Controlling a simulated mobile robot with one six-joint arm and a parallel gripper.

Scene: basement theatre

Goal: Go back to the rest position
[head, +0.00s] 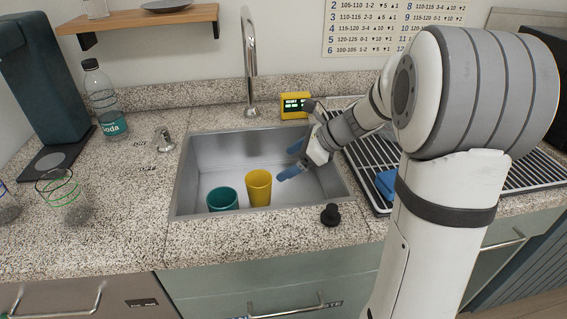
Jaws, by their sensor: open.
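My gripper (292,160) is open and empty, with its two blue fingers spread apart. It hangs over the right half of the metal sink (208,158). A yellow cup (259,188) stands in the sink just left of the fingers, apart from them as far as I can tell. A teal cup (222,199) stands in the sink to the left of the yellow one. My arm reaches in from the right and hides part of the counter and the drying rack.
A faucet (249,65) rises behind the sink, with a yellow timer (295,105) beside it. A black drying rack (362,180) lies right of the sink. A black stopper (330,215) sits at the front edge.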

